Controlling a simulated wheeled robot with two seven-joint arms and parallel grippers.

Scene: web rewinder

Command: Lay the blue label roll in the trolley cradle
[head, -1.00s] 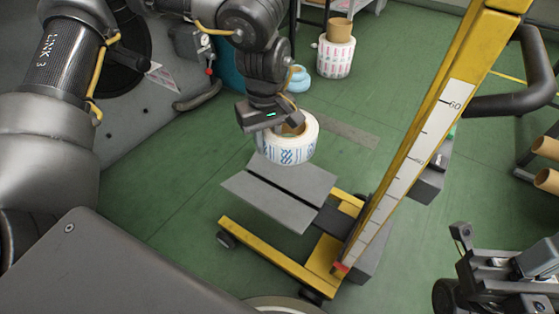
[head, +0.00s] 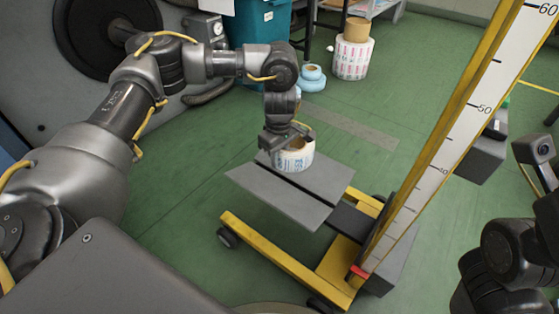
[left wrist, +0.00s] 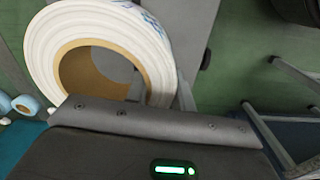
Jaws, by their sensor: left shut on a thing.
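The blue label roll (head: 295,160), white with blue print and a brown core, is in my left gripper (head: 287,141). In the left wrist view the roll (left wrist: 45,45) is seen from its end face, with one finger inside the core and one outside the rim. The trolley cradle (head: 265,190) is a pair of grey sloping plates with a dark gap between them, on a yellow trolley (head: 275,258). The roll is over the far part of the plates; I cannot tell whether it touches them. My right arm shows at the lower right, with its gripper not visible.
The trolley's yellow mast (head: 435,145) with a white scale rises right of the cradle. On the floor behind stand a red-printed roll (head: 352,58) and light blue rolls (head: 312,80). A teal bin (head: 262,22) is at the back. Green floor is clear around the trolley's left.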

